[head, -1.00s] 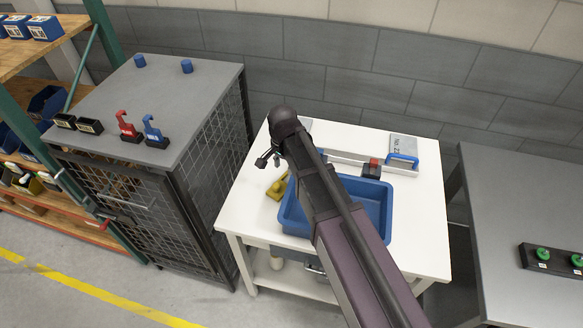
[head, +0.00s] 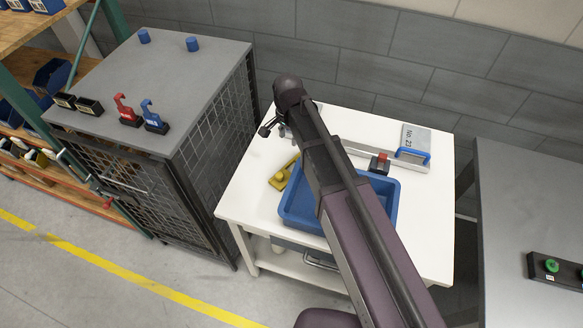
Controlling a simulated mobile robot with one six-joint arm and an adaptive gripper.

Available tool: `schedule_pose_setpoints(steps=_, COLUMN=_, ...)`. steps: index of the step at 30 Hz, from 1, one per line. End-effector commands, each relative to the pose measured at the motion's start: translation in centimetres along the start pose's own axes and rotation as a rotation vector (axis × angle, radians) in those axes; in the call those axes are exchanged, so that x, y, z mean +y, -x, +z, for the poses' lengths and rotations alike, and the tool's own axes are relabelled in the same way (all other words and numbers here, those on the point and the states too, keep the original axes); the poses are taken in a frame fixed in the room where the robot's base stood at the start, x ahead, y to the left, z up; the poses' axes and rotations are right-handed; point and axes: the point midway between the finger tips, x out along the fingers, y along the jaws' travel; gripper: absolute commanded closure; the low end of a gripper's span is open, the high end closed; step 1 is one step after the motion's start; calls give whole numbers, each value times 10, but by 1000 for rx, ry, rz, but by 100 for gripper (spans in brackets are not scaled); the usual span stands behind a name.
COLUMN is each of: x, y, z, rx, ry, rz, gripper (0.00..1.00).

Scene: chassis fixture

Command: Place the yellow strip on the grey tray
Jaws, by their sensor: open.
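A yellow piece (head: 284,177) lies on the white table, left of the blue bin. It looks like a flat part with a raised knob, and I cannot tell if it is the yellow strip. My gripper (head: 271,131) is open and empty, above the table's back left edge and apart from the yellow piece. No grey tray shows clearly. A grey plate marked "No. 23" (head: 415,137) with a blue handle stands at the table's back right. My arm crosses the table and hides part of its middle.
The blue bin (head: 297,211) sits on the white table (head: 428,225), partly behind my arm. A grey cabinet (head: 190,75) with hooks stands left. A grey table (head: 515,215) stands right.

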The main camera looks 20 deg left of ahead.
Motion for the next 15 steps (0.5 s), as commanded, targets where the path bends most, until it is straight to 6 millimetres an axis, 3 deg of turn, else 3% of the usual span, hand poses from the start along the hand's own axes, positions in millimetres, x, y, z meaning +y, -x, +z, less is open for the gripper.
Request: schedule_pose_setpoints(steps=15, x=-1, y=-29, z=1, rx=0, ry=2, rz=0, gripper=46)
